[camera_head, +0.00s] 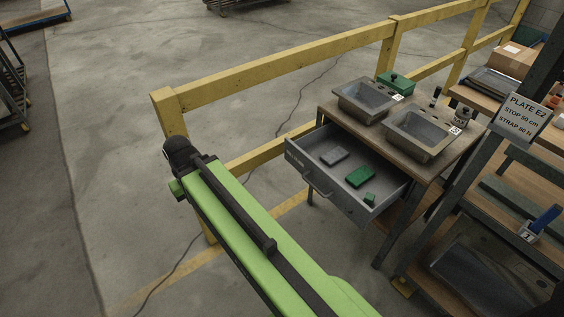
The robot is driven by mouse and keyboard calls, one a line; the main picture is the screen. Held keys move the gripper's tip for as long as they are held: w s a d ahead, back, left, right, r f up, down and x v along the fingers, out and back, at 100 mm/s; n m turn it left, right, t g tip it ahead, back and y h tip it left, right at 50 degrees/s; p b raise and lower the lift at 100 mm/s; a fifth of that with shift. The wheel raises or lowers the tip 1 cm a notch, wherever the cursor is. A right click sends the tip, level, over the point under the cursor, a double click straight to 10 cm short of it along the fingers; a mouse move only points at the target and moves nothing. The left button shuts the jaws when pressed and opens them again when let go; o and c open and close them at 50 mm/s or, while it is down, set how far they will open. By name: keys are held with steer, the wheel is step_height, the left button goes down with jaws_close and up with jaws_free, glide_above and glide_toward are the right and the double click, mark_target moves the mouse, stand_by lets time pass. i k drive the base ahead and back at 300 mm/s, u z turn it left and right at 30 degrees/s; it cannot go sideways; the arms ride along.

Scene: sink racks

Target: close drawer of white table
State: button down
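A small table (334,112) with a brown top and two inset metal sinks stands at the right. Its grey drawer (325,187) is pulled well out toward the lower left, with a bar handle (316,186) on its front. Inside the drawer lie a grey block (334,156), a green block (360,177) and a smaller green piece (369,199). My green arm reaches up from the bottom, left of the drawer and apart from it. Its dark end (181,153) is at the far tip; the gripper's fingers cannot be made out. No table here looks clearly white.
A yellow rail fence (280,75) runs behind the table and passes near my arm's end. A shelf rack with a sign (521,113) stands close on the right. A cable lies on the floor.

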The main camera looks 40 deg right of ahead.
mark_target(389, 182)
steer(key=z, duration=0.2)
steer(key=i, duration=0.85)
steer(key=u, duration=0.1)
